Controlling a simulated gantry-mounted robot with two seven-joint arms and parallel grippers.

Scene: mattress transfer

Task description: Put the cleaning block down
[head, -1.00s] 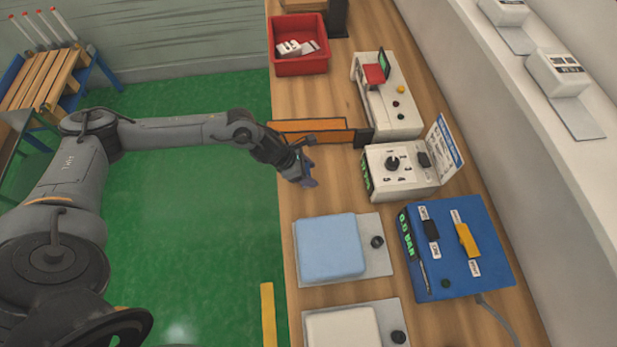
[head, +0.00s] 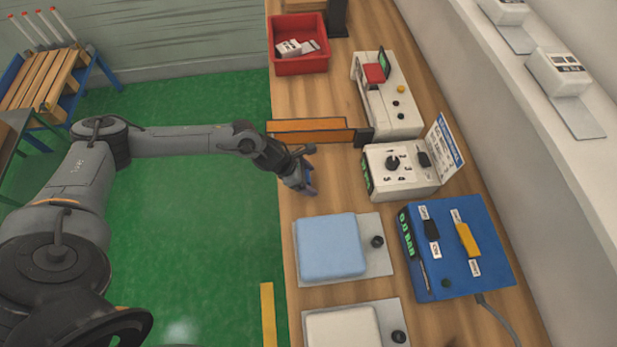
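My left gripper (head: 308,183) is over the wooden bench near its left edge, above and left of a light blue pad (head: 331,246). The gripper is small in the picture and its fingers point down and right. Something bluish grey shows at its fingertips; I cannot tell whether this is the fingers themselves or a held block. I cannot single out the cleaning block with certainty. The blue pad lies on a grey plate (head: 375,269) with a black knob, apart from the gripper. My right gripper is not in view.
An orange bar (head: 308,126) lies behind the gripper. White control boxes (head: 402,180) stand to its right, a blue box (head: 480,275) nearer. A red bin (head: 300,65) with white pieces is at the back. A white pad (head: 342,332) is at the front. Bare wood surrounds the gripper.

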